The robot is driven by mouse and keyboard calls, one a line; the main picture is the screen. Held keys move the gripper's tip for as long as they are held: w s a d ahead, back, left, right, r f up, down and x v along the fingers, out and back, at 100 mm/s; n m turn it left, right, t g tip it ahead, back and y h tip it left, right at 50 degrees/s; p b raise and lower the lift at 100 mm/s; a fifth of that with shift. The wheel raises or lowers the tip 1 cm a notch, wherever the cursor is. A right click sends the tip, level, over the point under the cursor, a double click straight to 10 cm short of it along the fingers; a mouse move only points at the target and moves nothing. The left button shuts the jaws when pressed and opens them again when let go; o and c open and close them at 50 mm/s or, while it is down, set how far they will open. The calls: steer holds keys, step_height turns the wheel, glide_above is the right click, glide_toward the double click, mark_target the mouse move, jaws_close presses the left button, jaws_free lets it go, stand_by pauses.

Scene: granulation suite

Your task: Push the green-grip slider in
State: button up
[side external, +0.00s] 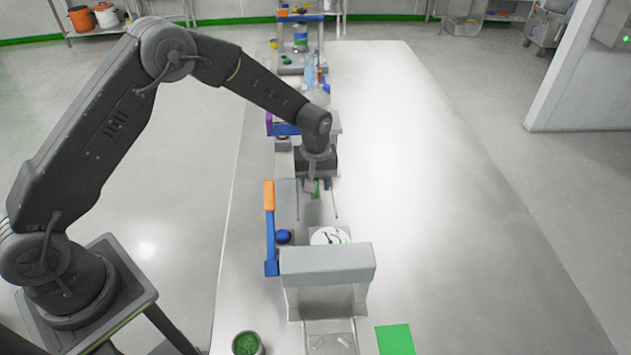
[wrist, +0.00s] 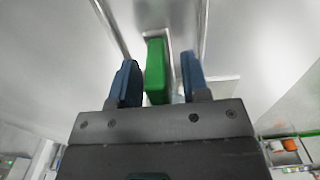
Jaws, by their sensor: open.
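The green grip (wrist: 155,68) of the slider stands between the two blue fingers of my gripper (wrist: 159,62) in the wrist view. The fingers are open, with a visible gap on each side of the grip. Behind the grip, a pale metal slot or rail runs away from it. The slider's body is mostly hidden there.
A grey station (side external: 325,262) with a white dial (side external: 329,236) and a blue lever with orange end (side external: 269,225) stands in front. More stations (side external: 300,60) line the table behind. A green-filled cup (side external: 246,344) and green square (side external: 395,340) lie in front. The table's right side is clear.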

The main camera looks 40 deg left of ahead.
steer(key=shift+r, duration=0.1)
step_height(320, 180, up, 14)
steer(key=shift+f, duration=0.2)
stand_by(0.3)
step_height(320, 180, down, 13)
steer(key=shift+r, duration=0.1)
stand_by(0.7)
jaws_close()
stand_by(0.4)
